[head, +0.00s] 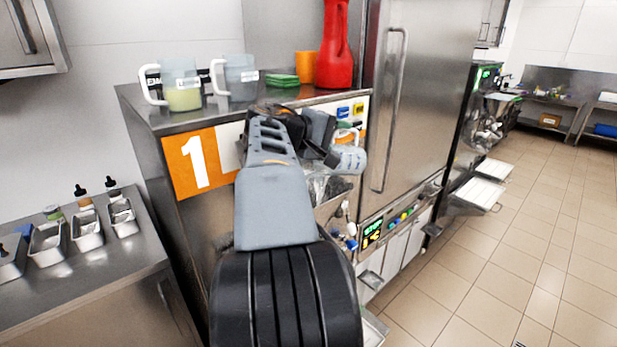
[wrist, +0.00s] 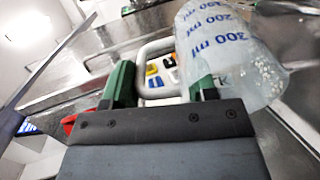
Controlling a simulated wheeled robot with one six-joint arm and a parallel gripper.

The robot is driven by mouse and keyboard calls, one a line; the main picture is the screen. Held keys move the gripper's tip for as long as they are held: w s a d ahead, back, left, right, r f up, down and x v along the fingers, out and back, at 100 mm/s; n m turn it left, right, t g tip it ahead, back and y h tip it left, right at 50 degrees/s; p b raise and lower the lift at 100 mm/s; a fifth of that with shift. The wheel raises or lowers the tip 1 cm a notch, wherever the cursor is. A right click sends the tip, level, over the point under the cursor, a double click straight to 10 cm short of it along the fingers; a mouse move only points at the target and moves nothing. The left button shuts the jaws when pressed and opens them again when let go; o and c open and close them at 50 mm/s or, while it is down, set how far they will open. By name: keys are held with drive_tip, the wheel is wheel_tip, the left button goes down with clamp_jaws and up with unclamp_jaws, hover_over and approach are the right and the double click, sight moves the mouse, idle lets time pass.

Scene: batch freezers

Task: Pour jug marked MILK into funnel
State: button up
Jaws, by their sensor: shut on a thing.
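My gripper (head: 333,148) is in front of the machine marked 1. It is shut on the handle of a clear jug (head: 349,159). In the wrist view the gripper's green fingers (wrist: 160,88) are at the pale handle, and the jug (wrist: 225,50) is at the upper right. It shows blue ml marks and what looks like the end of a label, with a K. The jug looks tilted, with whitish specks or drops on its wall. A clear shape (head: 322,188) shows below the gripper in the head view; I cannot tell whether it is the funnel.
Two other jugs stand on the machine top, one with yellowish contents (head: 184,98) and one clear (head: 240,80). Green cloths (head: 283,80), an orange cup (head: 305,68) and a red jug (head: 335,50) stand beside them. Metal pans (head: 86,228) sit at left. Floor is clear at right.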

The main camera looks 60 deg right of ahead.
drive_tip(key=shift+s+d+r+y+p, duration=0.35)
drive_tip(key=shift+d+r+y+p, duration=0.2)
drive_tip(key=shift+p, duration=0.6)
drive_tip(key=y+p, duration=0.1)
drive_tip(key=p, duration=0.1)
drive_tip(key=d+t+p, duration=0.1)
drive_tip(key=p, duration=0.2)
drive_tip(key=shift+s+d+r+y, duration=0.1)
drive_tip(key=shift+s+r+y, duration=0.2)
drive_tip(key=shift+r+y, duration=0.05)
drive_tip(key=shift+s+d+f+t+y+b, duration=0.1)
drive_tip(key=shift+d+f+t+y+b, duration=0.2)
drive_tip(key=shift+b, duration=0.15)
drive_tip(key=d+t+y, duration=0.1)
drive_tip(key=s+d+y, duration=0.1)
drive_tip(key=y, duration=0.1)
drive_tip(key=shift+r+t, duration=0.2)
drive_tip(key=shift+t, duration=0.2)
drive_tip(key=shift+s+d+t+y, duration=0.3)
drive_tip(key=shift+s+d+y, duration=0.1)
drive_tip(key=shift+d+y, duration=0.3)
drive_tip(key=s+d+f+t+y, duration=0.2)
drive_tip(key=d+f+y, duration=0.1)
drive_tip(key=d+y, duration=0.1)
drive_tip(key=shift+s+d+f+t+y, duration=0.2)
drive_tip(key=shift+s+d+t+y, duration=0.1)
drive_tip(key=shift+t+y, duration=0.1)
drive_tip(key=shift+f, duration=0.1)
